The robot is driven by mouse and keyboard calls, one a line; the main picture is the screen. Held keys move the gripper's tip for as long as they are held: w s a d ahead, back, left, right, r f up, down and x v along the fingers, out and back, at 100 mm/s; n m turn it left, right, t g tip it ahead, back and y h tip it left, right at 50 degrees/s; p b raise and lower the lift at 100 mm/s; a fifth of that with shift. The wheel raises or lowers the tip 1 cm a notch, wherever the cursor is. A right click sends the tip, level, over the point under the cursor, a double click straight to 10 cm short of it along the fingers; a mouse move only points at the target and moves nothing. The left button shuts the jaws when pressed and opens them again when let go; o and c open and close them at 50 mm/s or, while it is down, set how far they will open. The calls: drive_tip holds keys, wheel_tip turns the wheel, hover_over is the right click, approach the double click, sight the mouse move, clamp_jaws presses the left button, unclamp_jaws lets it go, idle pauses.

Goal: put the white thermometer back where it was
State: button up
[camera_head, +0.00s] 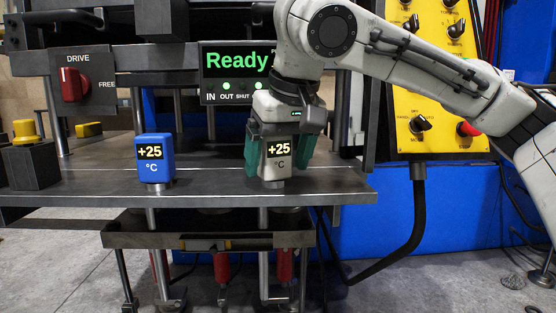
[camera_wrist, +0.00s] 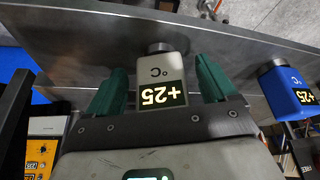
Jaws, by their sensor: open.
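The white thermometer (camera_head: 275,167), its display reading +25 °C, stands upright on the grey metal shelf (camera_head: 220,187) in the head view. My gripper (camera_head: 279,160) is above and around it, with one green finger on each side. The fingers are open. In the wrist view the white thermometer (camera_wrist: 165,68) sits between the two fingertips (camera_wrist: 163,75), with visible gaps on both sides. Its base meets the shelf surface (camera_wrist: 100,35). The blue thermometer (camera_head: 155,165) stands on the same shelf to the left, also reading +25 °C, and shows at the right in the wrist view (camera_wrist: 283,88).
A "Ready" display (camera_head: 228,72) is behind my gripper. A yellow control panel (camera_head: 430,100) with knobs is at the right. A dark block with a yellow button (camera_head: 27,140) is at the far left. The shelf between the thermometers is clear.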

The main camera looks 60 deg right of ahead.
drive_tip(key=p+v, duration=0.4)
drive_tip(key=v, duration=0.7)
drive_tip(key=shift+r, duration=0.1)
